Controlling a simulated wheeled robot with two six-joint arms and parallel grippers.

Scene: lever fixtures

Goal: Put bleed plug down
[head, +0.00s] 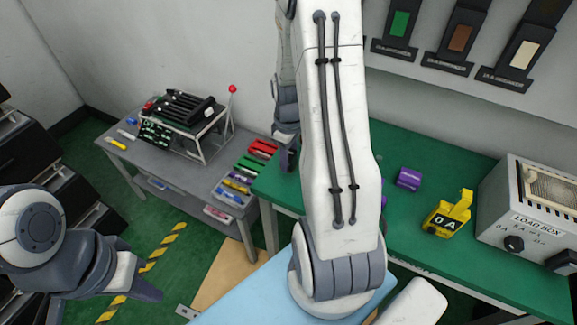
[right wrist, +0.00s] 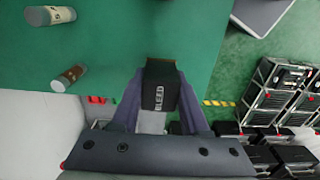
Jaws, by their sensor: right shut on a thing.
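The bleed plug (right wrist: 161,84) is a black block with white "BLEED" lettering in the right wrist view. My right gripper (right wrist: 158,105) is shut on it, one finger on each side. A green surface shows behind the plug; I cannot tell whether the plug touches it. In the head view my right arm hides the plug and most of the right gripper; a dark finger (head: 289,158) shows at the green bench's left end. My left gripper (head: 143,285) is at the lower left over the floor, away from the benches; its opening is unclear.
The green bench (head: 455,270) carries a purple block (head: 409,179), a yellow "0 A" device (head: 446,215) and a load box (head: 530,215). A grey table (head: 205,180) with a rack (head: 185,120) stands left. Two labelled cylinders (right wrist: 50,15) (right wrist: 68,78) show in the wrist view.

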